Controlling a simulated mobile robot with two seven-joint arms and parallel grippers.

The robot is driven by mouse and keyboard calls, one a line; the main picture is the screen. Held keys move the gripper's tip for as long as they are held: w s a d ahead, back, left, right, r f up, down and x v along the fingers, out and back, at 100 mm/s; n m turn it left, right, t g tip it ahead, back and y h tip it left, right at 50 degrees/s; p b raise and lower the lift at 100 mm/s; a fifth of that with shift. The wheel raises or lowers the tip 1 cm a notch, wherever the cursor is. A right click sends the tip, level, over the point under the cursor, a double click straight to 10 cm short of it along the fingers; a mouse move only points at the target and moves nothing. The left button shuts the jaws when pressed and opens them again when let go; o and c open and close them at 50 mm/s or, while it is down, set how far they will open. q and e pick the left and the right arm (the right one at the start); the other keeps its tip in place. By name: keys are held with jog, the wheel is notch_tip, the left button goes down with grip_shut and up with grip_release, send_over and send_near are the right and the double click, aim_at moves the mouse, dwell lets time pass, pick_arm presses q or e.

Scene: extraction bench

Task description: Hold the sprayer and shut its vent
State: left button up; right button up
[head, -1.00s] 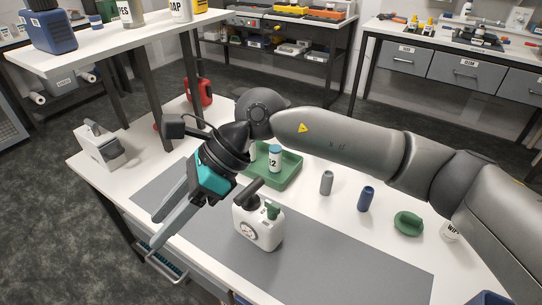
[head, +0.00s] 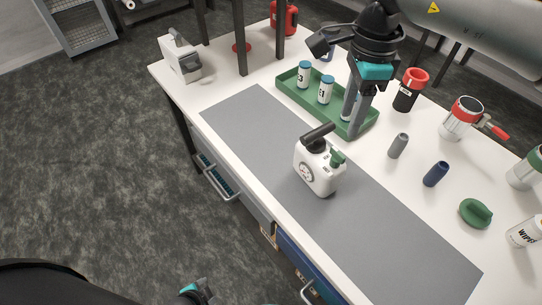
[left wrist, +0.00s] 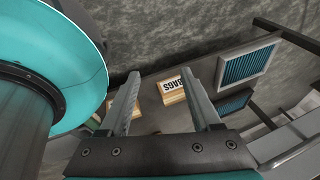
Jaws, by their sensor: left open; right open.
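The white sprayer (head: 316,175) stands upright on the grey mat (head: 243,121) in the head view. It has a dark handle on top, a round gauge on its front and a green vent part (head: 337,158) on its right side. My right gripper (head: 353,125) is open and empty, pointing down over the right part of the green tray, behind the sprayer and apart from it. My left gripper barely shows at the bottom edge of the head view. In the left wrist view my left gripper (left wrist: 164,100) is open and empty, with drawers below the bench beyond its fingers.
A grey bottle (head: 398,146), a blue bottle (head: 435,174), a green object (head: 475,213) and a red-rimmed cup (head: 409,90) stand to the right. A white dispenser (head: 180,57) is far left. The mat around the sprayer is clear.

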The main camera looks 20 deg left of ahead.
pick_arm(q)
jog(key=w+a+r+m+t, duration=0.2)
jog(key=w+r+m, duration=0.3)
jog(key=w, duration=0.2)
jog(key=w+a+r+m+t, duration=0.1)
jog(key=w+r+m+t, duration=0.3)
jog(key=w, duration=0.3)
jog(key=w+d+r+m+t+h, duration=0.1)
jog(key=w+r+m, duration=0.3)
jog(key=r+m, duration=0.25)
jog(key=w+d+r+m+t+h, duration=0.1)
jog(key=w+r+m+t+h, duration=0.1)
jog(key=w+r+m, duration=0.35)
jog(key=w+r+m+t+h, duration=0.1)
jog(key=w+r+m, duration=0.2)
jog(key=r+m, duration=0.55)
jog(key=m+h, duration=0.4)
jog(key=h, duration=0.4)
send_near(325, 131)
jog(key=shift+g, duration=0.3)
jog(key=x, duration=1.1)
jog(key=shift+w+a+f, duration=0.35)
jog(key=shift+a, duration=0.05)
grip_shut()
